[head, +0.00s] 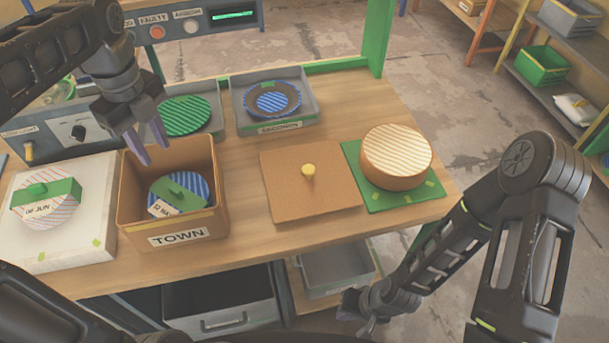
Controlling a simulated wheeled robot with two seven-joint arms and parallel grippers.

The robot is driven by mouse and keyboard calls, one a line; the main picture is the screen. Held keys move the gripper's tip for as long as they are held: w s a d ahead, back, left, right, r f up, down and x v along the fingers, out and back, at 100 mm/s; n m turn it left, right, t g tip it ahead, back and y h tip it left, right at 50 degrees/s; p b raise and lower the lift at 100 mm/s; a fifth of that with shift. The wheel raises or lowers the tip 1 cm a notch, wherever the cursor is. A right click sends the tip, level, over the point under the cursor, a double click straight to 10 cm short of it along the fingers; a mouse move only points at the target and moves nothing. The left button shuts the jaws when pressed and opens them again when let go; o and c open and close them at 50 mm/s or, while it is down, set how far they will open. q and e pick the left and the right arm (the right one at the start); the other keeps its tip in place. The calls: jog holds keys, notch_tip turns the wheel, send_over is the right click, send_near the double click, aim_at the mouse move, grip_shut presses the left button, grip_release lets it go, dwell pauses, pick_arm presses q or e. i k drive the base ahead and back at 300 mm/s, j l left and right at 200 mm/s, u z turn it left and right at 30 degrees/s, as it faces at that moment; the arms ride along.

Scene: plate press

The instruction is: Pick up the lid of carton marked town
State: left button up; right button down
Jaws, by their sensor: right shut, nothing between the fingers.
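The carton marked TOWN (180,239) stands open on the wooden table, left of centre. Inside it lies a blue striped plate (203,188) with a green band and a label. A flat brown square lid (290,205) with a yellow knob (309,171) lies on the table to the right of the carton. My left gripper (148,146) is above the carton's back left corner, fingers apart and empty, away from the lid. My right gripper (362,318) is low in front of the table, below its edge, and shut on nothing.
A round striped-top block (396,155) sits on a green mat (386,203), close right of the lid. Grey trays behind hold a green plate (186,116) and a blue plate (272,100). A white board (92,239) with a banded plate (50,204) is left of the carton.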

aim_at(307, 180)
jog(key=i+l+u, duration=0.1)
jog(key=l, duration=0.4)
jog(key=i+l+u, duration=0.1)
jog(key=l, duration=0.45)
jog(key=i+l+u, duration=0.1)
jog(key=l, duration=0.4)
jog(key=i+l+u, duration=0.15)
jog(key=l, duration=0.4)
